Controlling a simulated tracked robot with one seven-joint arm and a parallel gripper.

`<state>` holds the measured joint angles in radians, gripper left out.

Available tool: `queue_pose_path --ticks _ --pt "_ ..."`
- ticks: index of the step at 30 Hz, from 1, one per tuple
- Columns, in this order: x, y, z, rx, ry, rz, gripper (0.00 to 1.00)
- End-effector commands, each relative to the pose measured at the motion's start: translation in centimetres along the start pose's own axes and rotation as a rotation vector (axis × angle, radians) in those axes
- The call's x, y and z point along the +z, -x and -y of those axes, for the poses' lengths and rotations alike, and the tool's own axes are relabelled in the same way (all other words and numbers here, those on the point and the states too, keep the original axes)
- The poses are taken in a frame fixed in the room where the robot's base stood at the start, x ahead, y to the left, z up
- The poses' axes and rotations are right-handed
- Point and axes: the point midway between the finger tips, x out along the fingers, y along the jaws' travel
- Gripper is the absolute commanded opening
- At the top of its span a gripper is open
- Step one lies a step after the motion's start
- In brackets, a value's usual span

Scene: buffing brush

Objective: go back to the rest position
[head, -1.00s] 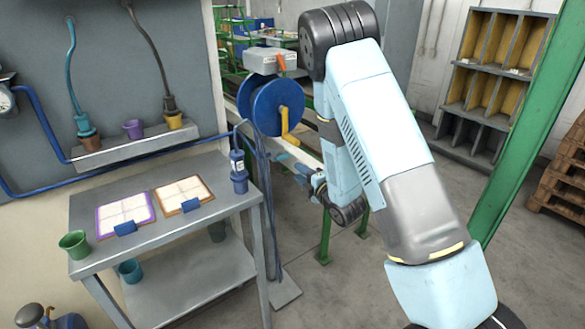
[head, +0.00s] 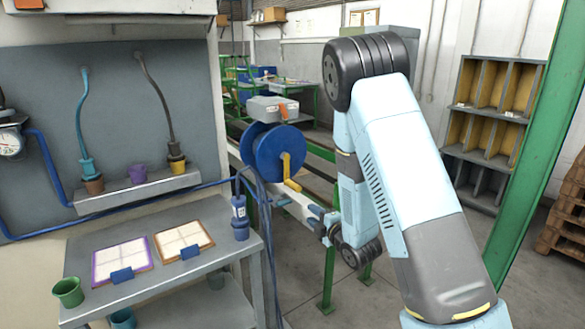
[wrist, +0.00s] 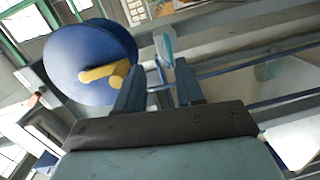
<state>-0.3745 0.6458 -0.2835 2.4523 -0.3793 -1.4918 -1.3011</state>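My gripper (head: 326,222) is in the head view to the right of the metal table, below and right of the blue reel. The blue reel (head: 268,155) with a yellow crank handle (head: 290,175) is behind and left of my gripper. It also shows in the wrist view (wrist: 75,60), left of the fingers. A blue tool (head: 239,218) with a white label stands upright at the table's right corner, apart from my gripper.
The metal table (head: 190,270) holds a purple-edged panel (head: 121,260), a brown-edged panel (head: 184,240) and a green cup (head: 68,291). A green post (head: 525,170) and pallets (head: 565,215) stand right.

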Motion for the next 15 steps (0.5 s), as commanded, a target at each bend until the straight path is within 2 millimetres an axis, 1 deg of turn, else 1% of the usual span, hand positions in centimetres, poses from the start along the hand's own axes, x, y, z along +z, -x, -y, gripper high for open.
queue_pose_path --ticks 1,8,15 --pt "0.6 0.1 -1.4 -0.011 -0.031 0.027 0.37" --pt "2.9 1.1 -5.4 -0.096 -0.199 0.153 0.37" --pt "4.7 3.7 -9.4 -0.167 -0.390 0.289 0.37"
